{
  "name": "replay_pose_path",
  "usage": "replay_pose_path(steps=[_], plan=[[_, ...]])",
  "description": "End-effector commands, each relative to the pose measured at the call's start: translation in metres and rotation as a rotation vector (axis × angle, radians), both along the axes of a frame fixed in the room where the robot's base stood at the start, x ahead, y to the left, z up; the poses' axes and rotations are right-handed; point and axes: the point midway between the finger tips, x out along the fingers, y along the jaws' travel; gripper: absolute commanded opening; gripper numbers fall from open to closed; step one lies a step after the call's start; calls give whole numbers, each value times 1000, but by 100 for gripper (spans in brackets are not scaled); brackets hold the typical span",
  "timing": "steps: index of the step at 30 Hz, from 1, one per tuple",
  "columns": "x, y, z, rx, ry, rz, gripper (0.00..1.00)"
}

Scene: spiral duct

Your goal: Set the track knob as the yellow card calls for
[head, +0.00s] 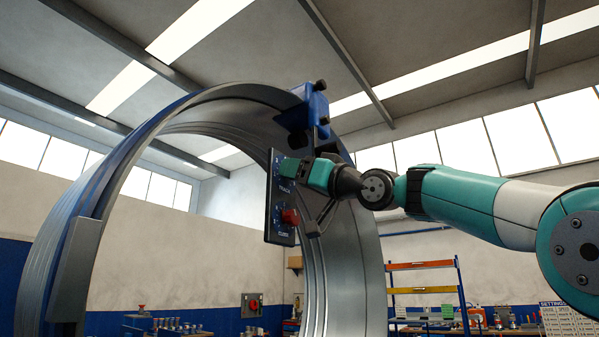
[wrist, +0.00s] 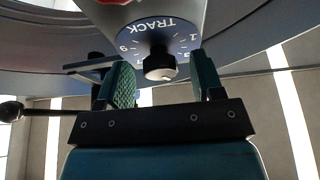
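The track knob (wrist: 160,64) is small and dark and sits on a round dial (wrist: 184,40). The dial is marked TRACK and appears upside down in the wrist view. My gripper (wrist: 162,72) is open, with one finger on each side of the knob and a visible gap to each. I cannot tell the knob's setting for sure. In the head view my gripper (head: 290,166) is at the upper part of the dark control panel (head: 270,218) and hides the track knob there. I cannot make out a yellow card.
A red knob (head: 290,216) is lower on the same panel. The large metal duct ring (head: 338,262) surrounds the panel, with a blue block (head: 312,103) above. A settings board (head: 570,320) is at lower right, its text too small. A shelf rack (head: 422,290) stands behind.

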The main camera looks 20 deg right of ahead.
Motion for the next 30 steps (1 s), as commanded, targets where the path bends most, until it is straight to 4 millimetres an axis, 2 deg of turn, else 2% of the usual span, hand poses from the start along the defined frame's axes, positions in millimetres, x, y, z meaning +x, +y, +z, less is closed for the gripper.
replay_pose_path(steps=[1, 6, 19, 30], plan=[[0, 0, 0, 0, 0, 0, 52], [0, 0, 0, 0, 0, 0, 13], [-1, 1, 0, 58, 44, 2, 12], [-3, 3, 1, 294, 214, 2, 12]])
